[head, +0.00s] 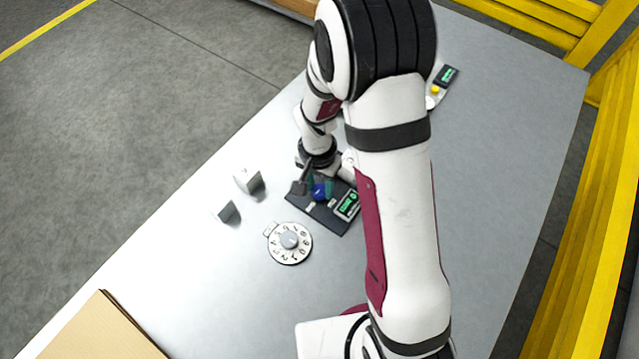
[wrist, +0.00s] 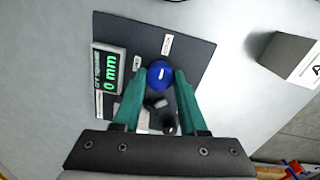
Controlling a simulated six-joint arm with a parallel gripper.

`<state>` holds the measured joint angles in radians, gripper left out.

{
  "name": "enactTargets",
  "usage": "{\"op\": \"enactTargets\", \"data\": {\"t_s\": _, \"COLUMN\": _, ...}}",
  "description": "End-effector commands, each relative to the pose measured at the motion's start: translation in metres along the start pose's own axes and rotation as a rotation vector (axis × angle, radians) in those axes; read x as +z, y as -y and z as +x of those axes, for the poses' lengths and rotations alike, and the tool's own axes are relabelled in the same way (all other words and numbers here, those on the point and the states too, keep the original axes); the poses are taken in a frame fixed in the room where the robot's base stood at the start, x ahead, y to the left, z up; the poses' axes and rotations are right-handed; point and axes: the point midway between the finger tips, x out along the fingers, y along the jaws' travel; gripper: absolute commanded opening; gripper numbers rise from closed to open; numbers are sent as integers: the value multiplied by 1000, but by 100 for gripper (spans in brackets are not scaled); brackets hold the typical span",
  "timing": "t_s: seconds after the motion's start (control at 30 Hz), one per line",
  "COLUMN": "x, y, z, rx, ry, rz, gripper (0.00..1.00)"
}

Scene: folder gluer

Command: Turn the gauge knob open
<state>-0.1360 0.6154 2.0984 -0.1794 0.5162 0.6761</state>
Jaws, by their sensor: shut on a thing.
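The gauge is a dark flat panel (head: 328,217) on the grey table, also in the wrist view (wrist: 190,38). It carries a round blue knob (wrist: 160,75) with a white mark, which also shows in the head view (head: 319,192). A display (wrist: 108,82) beside the knob reads "0 mm" in green. My gripper (wrist: 160,78) has its green fingers on either side of the blue knob and is shut on it. In the head view the gripper is partly hidden by my wrist. Small dark parts sit on the panel between the fingers.
A numbered dial (head: 290,243) lies in front of the panel. Two small grey blocks (head: 248,180) (head: 227,211) stand to its left. A cardboard stack (head: 98,330) is at the front left. A device with a yellow button (head: 435,89) is at the back. Yellow rails (head: 590,210) bound the right.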

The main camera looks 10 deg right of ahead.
Motion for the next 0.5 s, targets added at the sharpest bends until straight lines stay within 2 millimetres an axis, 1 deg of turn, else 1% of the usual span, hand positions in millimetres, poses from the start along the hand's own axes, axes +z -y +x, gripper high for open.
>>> {"op": "enactTargets", "data": {"t_s": 0.27, "x": 0, "y": 0, "z": 0, "rx": 1, "ry": -1, "rz": -77, "gripper": 0}}
{"op": "enactTargets", "data": {"t_s": 0.5, "x": 0, "y": 0, "z": 0, "rx": 1, "ry": -5, "rz": -264, "gripper": 0}}
